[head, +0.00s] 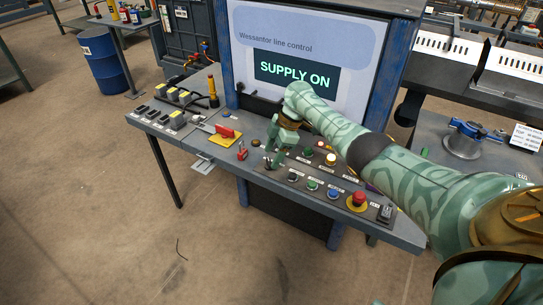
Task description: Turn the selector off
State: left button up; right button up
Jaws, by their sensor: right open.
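A control desk (185,150) stands in front of a screen (298,73) that reads "SUPPLY ON". A red rotary handle on a yellow plate (225,133) sits on the desk's left half. My right gripper (271,158) is open and points down over the middle of the panel, right of the red handle. A small dark control (267,163) shows at its fingertips; I cannot tell whether they touch it or whether it is the selector. The gripper partly hides the panel there. My left gripper is out of view.
Several coloured buttons line the panel, with a red mushroom button (358,199) at its right. A small red padlock-like part (242,152) stands left of my gripper. Black and yellow switches fill the left end. A blue barrel (104,58) stands behind left.

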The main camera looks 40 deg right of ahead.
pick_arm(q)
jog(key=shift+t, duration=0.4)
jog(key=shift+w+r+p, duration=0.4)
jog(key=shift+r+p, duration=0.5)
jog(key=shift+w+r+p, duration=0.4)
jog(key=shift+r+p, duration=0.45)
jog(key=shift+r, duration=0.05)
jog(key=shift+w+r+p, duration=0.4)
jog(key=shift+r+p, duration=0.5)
pick_arm(e)
jog(key=v, duration=1.4)
